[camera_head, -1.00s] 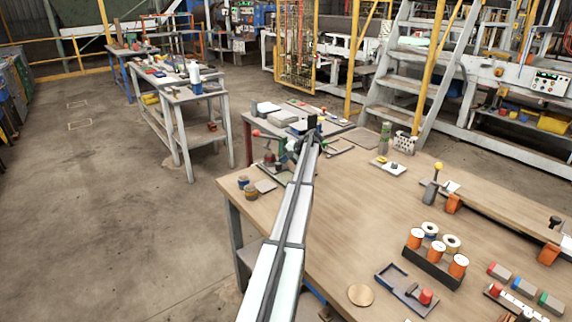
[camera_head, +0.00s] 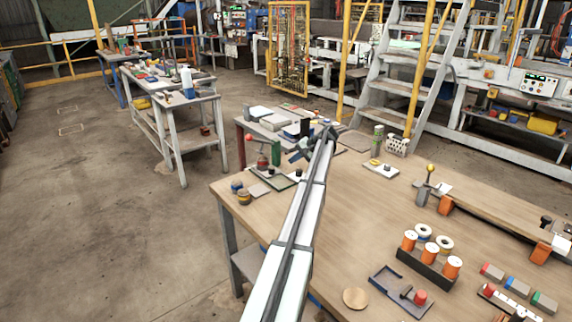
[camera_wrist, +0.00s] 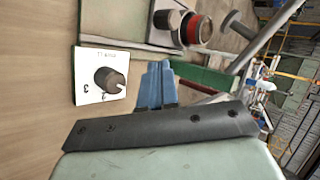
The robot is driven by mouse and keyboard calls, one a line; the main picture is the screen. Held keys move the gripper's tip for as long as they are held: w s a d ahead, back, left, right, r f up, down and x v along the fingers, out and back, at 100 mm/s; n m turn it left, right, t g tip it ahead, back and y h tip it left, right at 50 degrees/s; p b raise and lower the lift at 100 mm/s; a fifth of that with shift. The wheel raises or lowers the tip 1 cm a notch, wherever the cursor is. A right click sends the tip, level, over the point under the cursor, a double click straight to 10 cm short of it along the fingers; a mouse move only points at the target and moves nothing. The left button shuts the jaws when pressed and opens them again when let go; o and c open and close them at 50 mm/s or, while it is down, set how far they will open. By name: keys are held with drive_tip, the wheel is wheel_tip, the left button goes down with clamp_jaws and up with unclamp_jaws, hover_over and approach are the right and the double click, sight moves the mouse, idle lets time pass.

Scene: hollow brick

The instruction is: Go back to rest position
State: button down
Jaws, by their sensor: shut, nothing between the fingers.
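My gripper (camera_wrist: 156,68) shows in the wrist view as two blue fingers side by side, closed together with nothing held. In the head view my pale arm reaches from the bottom edge across the left part of the wooden table, and its dark end hides part of the far left corner. In the wrist view a white plate with a black knob (camera_wrist: 111,80) lies on the wood left of the fingers. The fingers look apart from it; their height above the table is hard to tell.
The wooden table (camera_head: 340,220) holds orange spools (camera_head: 409,241) in a dark rack, a grey-blue tray (camera_head: 388,280) and a round wooden disc (camera_head: 355,298) right of my arm. Two small jars (camera_head: 244,197) stand at the left edge. Open floor lies left.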

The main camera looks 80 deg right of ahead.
drive_tip(key=shift+v, duration=1.45)
